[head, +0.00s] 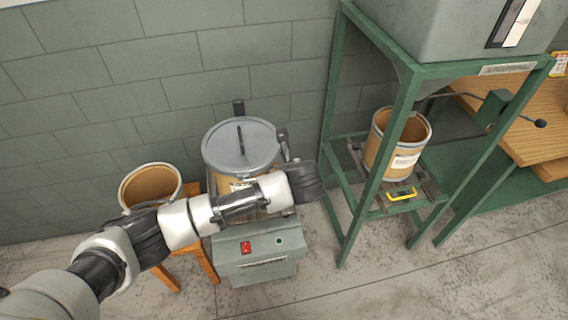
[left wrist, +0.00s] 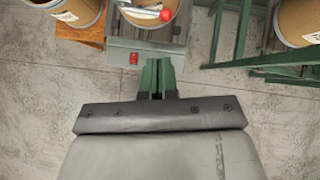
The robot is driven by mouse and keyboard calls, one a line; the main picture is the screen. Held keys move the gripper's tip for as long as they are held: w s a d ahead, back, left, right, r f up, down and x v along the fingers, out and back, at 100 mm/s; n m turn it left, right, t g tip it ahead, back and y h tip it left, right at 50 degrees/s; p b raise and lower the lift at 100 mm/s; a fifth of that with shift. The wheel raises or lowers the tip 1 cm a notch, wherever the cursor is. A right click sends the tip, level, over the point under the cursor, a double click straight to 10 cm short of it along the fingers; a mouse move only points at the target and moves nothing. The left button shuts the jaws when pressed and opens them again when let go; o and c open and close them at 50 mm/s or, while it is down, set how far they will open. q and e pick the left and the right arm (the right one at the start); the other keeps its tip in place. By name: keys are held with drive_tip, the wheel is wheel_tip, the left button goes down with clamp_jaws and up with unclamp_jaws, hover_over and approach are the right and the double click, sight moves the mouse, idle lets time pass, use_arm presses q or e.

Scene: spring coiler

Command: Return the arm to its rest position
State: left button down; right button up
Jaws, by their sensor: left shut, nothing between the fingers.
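My left arm (head: 215,208) reaches in from the lower left of the head view. It passes in front of the grey machine, and its dark end (head: 305,182) is to the right of the lidded drum; the fingers cannot be made out there. In the left wrist view my left gripper (left wrist: 157,70) shows two green fingers pressed together with nothing between them. Bare floor and the front of the machine are beyond the fingers. My right gripper is in neither view.
A grey machine (head: 258,262) with a red switch holds a drum under a grey lid (head: 240,147). An open drum (head: 150,185) stands on a wooden stool at left. A green frame (head: 345,215) holds another open drum (head: 398,145). A wooden bench (head: 520,120) is at right. The front floor is clear.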

use_arm(q)
drive_tip(key=s+a+f+n+g+h+b, duration=0.15)
drive_tip(key=f+n, duration=0.25)
drive_tip(key=f, duration=0.7)
drive_tip(key=s+a+f+n+g+h+b, duration=0.1)
drive_tip(key=s+a+f+n+g+b, duration=0.3)
drive_tip(key=f, duration=0.6)
drive_tip(key=s+a+f+n+t+h, duration=0.15)
drive_tip(key=s+f+n, duration=0.25)
drive_tip(key=f, duration=0.4)
drive_tip(key=s+a+f+n, duration=0.3)
drive_tip(key=s+f, duration=0.1)
drive_tip(key=f, duration=0.4)
drive_tip(key=s+a+f+n+g+b, duration=0.1)
drive_tip(key=s+a+f+n, duration=0.2)
drive_tip(key=s, duration=0.8)
drive_tip(key=s+a+f+n+b, duration=0.1)
drive_tip(key=s+a+f+n, duration=0.2)
drive_tip(key=s+f+n, duration=0.2)
drive_tip(key=s+a+f+n+g+b, duration=0.1)
drive_tip(key=s+a+f+n, duration=0.3)
drive_tip(key=s, duration=1.3)
wheel_tip(320, 180, down, 5)
drive_tip(key=shift+s+r+n+g+b, duration=0.2)
drive_tip(key=shift+s+n+g+b, duration=0.1)
drive_tip(key=shift+n+b, duration=0.1)
